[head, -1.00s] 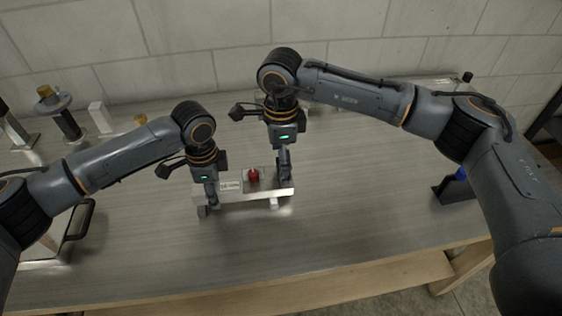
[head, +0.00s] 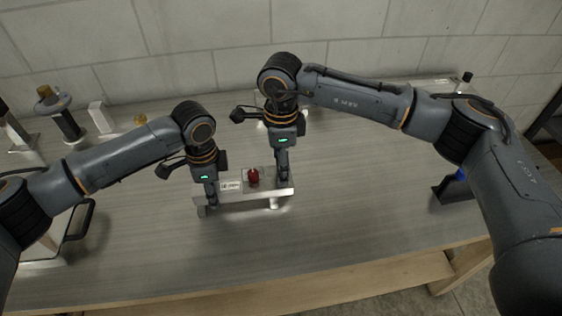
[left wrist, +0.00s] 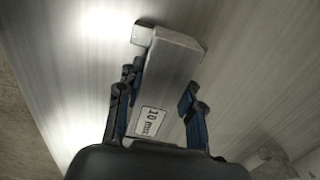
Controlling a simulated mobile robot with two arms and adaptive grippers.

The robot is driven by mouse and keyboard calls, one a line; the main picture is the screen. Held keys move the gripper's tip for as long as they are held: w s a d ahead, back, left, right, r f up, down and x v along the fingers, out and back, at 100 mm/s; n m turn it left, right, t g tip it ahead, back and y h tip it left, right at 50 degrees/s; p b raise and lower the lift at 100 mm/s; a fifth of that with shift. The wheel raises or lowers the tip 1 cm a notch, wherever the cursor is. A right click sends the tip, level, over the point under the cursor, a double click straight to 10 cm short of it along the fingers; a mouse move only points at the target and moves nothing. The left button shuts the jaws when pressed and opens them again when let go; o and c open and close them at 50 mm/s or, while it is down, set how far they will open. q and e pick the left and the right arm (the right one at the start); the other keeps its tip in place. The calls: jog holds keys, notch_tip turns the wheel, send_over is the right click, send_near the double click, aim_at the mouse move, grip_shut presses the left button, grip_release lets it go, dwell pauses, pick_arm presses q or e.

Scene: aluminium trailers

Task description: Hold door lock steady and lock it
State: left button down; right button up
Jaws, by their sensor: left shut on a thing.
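The door lock (head: 240,194) is a silver metal bar on short feet, with a red knob (head: 254,177) on a plate and a white label near its left end. It stands on the grey table. My left gripper (head: 211,200) is shut on its left end. In the left wrist view the bar (left wrist: 170,65) runs between the fingers of the left gripper (left wrist: 160,100), and its label reads 10 mm. My right gripper (head: 283,176) points down at the bar's right end, just right of the red knob. I cannot make out its finger opening or whether it touches the lock.
A cylinder on a stand (head: 68,125) and a white block (head: 100,118) stand at the back left. A metal box with a black handle (head: 80,220) is at the left. A dark holder with a blue part (head: 453,190) is at the right. The table's front is clear.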

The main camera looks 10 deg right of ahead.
jog(key=shift+m, duration=0.3)
jog(key=m, duration=0.3)
jog(key=shift+m, duration=0.4)
jog(key=m, duration=0.9)
jog(key=shift+m, duration=2)
jog(key=shift+f, duration=0.1)
jog(key=o, duration=1.2)
jog(key=shift+c, duration=0.2)
